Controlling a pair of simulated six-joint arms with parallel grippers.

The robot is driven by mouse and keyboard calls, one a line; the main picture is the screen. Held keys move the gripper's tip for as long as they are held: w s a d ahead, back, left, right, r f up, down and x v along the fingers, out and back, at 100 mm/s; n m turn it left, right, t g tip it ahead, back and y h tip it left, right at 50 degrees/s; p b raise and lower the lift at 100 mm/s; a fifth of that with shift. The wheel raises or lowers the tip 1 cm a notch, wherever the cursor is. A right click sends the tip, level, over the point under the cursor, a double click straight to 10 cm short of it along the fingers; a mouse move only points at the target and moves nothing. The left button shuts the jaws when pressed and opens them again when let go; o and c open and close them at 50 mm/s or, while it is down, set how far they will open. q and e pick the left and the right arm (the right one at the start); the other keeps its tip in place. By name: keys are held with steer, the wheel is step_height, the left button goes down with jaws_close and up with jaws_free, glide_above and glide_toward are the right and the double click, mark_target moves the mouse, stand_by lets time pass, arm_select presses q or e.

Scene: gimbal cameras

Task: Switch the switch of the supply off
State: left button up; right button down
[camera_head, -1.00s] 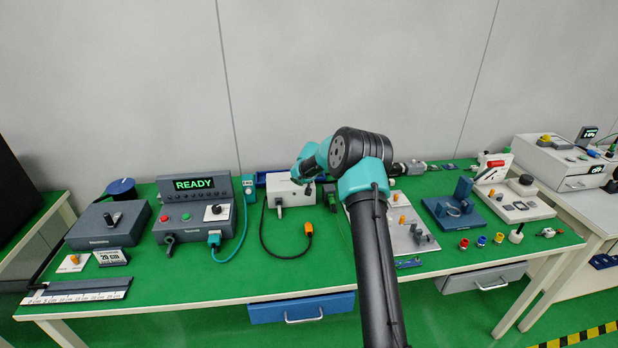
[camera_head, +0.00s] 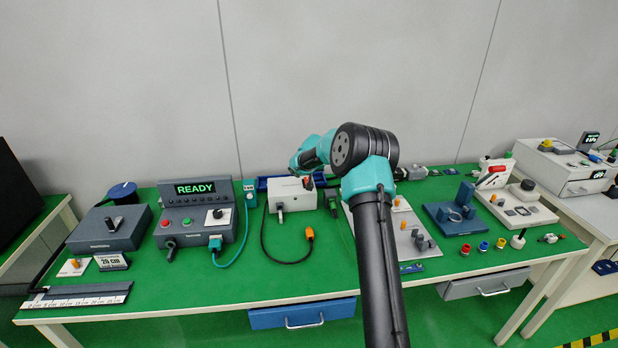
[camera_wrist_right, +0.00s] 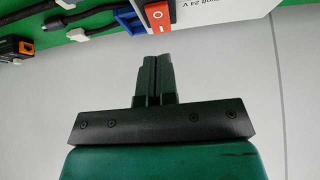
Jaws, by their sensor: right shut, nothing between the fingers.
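The supply looks to be the white box (camera_head: 288,197) at the back middle of the green table in the head view. An orange-red rocker switch (camera_wrist_right: 157,15) with a white mark shows at the top of the right wrist view, on a white face (camera_wrist_right: 205,8) with text ending in "24 V". I cannot tell which way the rocker is pressed. My right gripper (camera_wrist_right: 154,58) is shut and empty, with its dark fingertips just short of the switch and apart from it in that picture. In the head view its fingertips are not clear. My left gripper is not in view.
A console (camera_head: 195,215) reading READY stands left of the white box. A cable with an orange plug (camera_head: 309,234) lies in front of the box. A blue bin (camera_head: 262,183) is behind it. The front middle of the table is clear.

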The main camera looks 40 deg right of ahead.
steer(key=s+a+r, duration=0.4)
steer(key=s+r, duration=0.1)
steer(key=s, duration=0.1)
steer(key=shift+s+a+r, duration=0.3)
steer(key=shift+a+r, duration=0.05)
stand_by(0.3)
